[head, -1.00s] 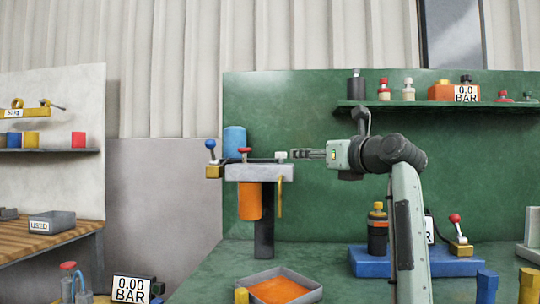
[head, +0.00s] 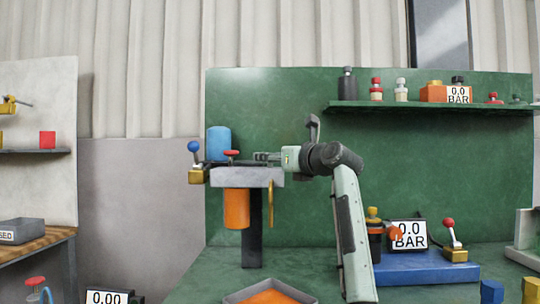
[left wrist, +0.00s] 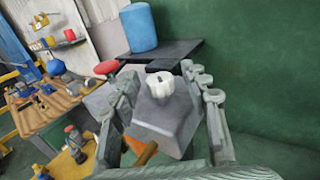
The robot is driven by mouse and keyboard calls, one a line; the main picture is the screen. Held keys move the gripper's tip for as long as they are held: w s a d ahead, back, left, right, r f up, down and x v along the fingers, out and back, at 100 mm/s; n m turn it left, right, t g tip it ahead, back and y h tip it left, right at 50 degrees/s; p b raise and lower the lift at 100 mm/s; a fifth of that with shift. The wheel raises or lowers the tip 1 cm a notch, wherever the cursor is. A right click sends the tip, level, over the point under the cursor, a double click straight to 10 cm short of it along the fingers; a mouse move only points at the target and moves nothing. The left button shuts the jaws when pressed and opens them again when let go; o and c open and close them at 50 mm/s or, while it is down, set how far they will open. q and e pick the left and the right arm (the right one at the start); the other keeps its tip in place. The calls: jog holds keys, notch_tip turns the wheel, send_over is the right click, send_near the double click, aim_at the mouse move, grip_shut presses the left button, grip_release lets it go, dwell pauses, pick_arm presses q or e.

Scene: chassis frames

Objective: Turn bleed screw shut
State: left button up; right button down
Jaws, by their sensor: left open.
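A pale ribbed knob, apparently the bleed screw (left wrist: 163,84), stands on top of a grey block (left wrist: 165,125). In the head view the grey block (head: 240,178) is at centre left, and the pale knob is hidden behind my fingers. My left gripper (head: 260,157) is at the block's top right, pointing left. In the left wrist view my left gripper (left wrist: 165,86) is open, with one finger on each side of the knob and a gap on both sides. My right gripper is not in view.
A red knob (head: 231,154) sits left of my fingertips, with a blue cylinder (head: 219,143) behind. A blue-balled lever (head: 195,147) stands farther left. An orange cylinder (head: 236,208) and yellow handle (head: 271,203) hang below. A gauge (head: 408,235) stands on a blue base (head: 420,270) at right.

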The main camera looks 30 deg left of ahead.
pick_arm(q)
jog(key=shift+w+a, duration=0.15)
jog(key=shift+a, duration=0.2)
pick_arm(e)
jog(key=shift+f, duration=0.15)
pick_arm(q)
grip_shut()
jog(key=shift+f+m+t+h, duration=0.1)
jog(key=shift+m+t+h, duration=0.3)
jog(key=shift+t, duration=0.3)
jog(key=m+t+h+b, duration=0.2)
jog(key=m+t+h, duration=0.1)
jog(key=t, duration=0.1)
jog(key=shift+f, duration=0.1)
jog(key=shift+m+t+h, duration=0.3)
jog(key=shift+m+h, duration=0.1)
jog(key=shift+m, duration=0.1)
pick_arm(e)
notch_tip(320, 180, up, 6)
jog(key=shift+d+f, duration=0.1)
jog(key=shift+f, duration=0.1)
pick_arm(q)
grip_release()
jog(key=shift+r, duration=0.2)
